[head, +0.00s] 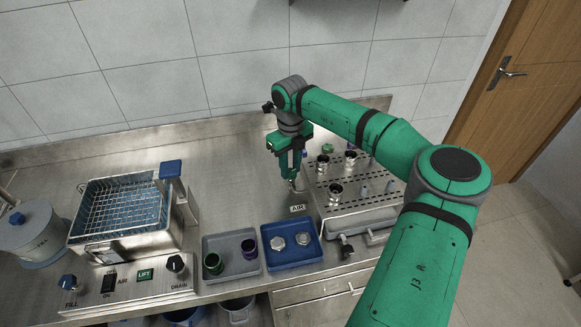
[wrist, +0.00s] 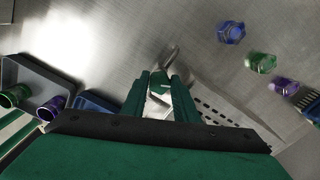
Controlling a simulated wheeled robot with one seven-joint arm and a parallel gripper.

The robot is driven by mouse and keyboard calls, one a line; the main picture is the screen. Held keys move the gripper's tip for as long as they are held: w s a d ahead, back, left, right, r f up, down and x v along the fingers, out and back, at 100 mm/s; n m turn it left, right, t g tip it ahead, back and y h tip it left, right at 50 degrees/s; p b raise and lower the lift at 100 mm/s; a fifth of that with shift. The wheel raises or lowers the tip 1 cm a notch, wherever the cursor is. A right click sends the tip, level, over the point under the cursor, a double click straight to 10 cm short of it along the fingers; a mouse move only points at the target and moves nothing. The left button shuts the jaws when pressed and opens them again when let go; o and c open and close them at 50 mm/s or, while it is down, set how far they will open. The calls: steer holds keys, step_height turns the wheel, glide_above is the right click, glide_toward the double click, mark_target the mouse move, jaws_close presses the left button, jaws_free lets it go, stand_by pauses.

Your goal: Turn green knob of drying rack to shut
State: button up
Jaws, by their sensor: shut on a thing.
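The drying rack (head: 355,205) is a metal box with a perforated top at the right of the counter. Its perforated edge shows in the wrist view (wrist: 222,110). My gripper (head: 293,183) points down at the rack's left side, just behind the AIR label (head: 298,208). In the wrist view my gripper (wrist: 159,88) is shut on a small part, which seems to be the green knob; the fingers, also green, mostly hide it. A curved metal tube (wrist: 171,55) reaches out past the fingertips. The knob's angle cannot be told.
Several dark metal cups stand on the rack. A blue tray (head: 265,262) with two metal caps and a grey tray (head: 208,278) with green and purple cups lie in front. A basket bath (head: 125,215) stands left. Blue, green (wrist: 262,63) and purple pieces lie behind the rack.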

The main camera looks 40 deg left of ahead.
steer(key=m, duration=0.5)
steer(key=shift+w+d, duration=0.2)
steer(key=shift+w, duration=0.05)
steer(key=shift+m, duration=0.4)
steer(key=o, duration=1.1)
steer(key=shift+n, duration=0.3)
